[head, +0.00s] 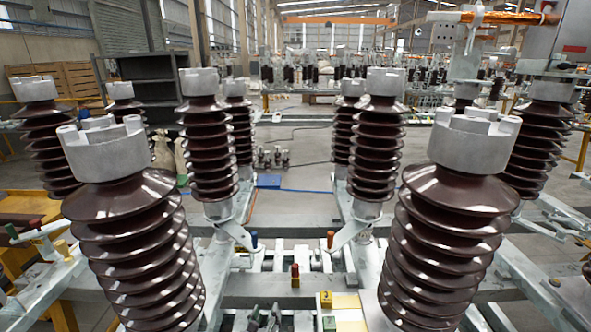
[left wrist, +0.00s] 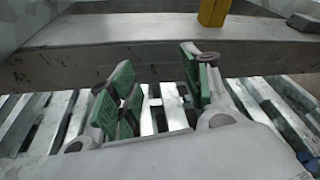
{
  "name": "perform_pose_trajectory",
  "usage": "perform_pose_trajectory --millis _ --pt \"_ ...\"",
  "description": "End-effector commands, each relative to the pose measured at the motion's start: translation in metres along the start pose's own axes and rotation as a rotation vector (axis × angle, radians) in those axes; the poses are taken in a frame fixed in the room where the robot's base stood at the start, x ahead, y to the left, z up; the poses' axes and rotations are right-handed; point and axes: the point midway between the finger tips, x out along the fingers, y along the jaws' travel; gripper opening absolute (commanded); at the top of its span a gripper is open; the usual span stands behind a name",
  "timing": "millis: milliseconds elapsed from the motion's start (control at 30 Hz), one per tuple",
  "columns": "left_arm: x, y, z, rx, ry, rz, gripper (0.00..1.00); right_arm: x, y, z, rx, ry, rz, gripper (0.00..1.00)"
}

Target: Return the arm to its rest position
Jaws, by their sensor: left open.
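My left gripper (head: 263,316) shows at the bottom centre of the head view, low among the metal frame bars. In the left wrist view the same gripper (left wrist: 158,75) has its green-padded fingers spread apart, with nothing between them. Beyond the fingertips runs a grey metal beam (left wrist: 110,60). My right gripper is in neither view.
Large brown ribbed insulators with grey caps stand close on the left (head: 130,230) and right (head: 450,220), with more behind. A yellow block (left wrist: 213,12) sits on the beam. A red-topped peg (head: 295,275) stands near the centre. Open floor (head: 300,205) lies beyond.

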Motion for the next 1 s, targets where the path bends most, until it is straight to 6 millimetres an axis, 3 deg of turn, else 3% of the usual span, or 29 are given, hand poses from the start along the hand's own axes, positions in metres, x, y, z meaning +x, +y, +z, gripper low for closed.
perform_pose_trajectory --millis 267,533,767,1000 --pt "0.007 0.084 -0.074 -0.344 0.152 0.180 0.49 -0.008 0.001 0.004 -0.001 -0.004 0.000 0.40" --pt "-0.013 0.159 -0.145 -0.691 0.240 0.380 0.49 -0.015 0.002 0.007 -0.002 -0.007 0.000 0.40" --pt "-0.051 0.217 -0.211 -1.011 0.270 0.582 0.49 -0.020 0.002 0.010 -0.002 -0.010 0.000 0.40" --pt "-0.109 0.266 -0.277 -1.343 0.244 0.811 0.49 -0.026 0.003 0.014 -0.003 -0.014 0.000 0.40"
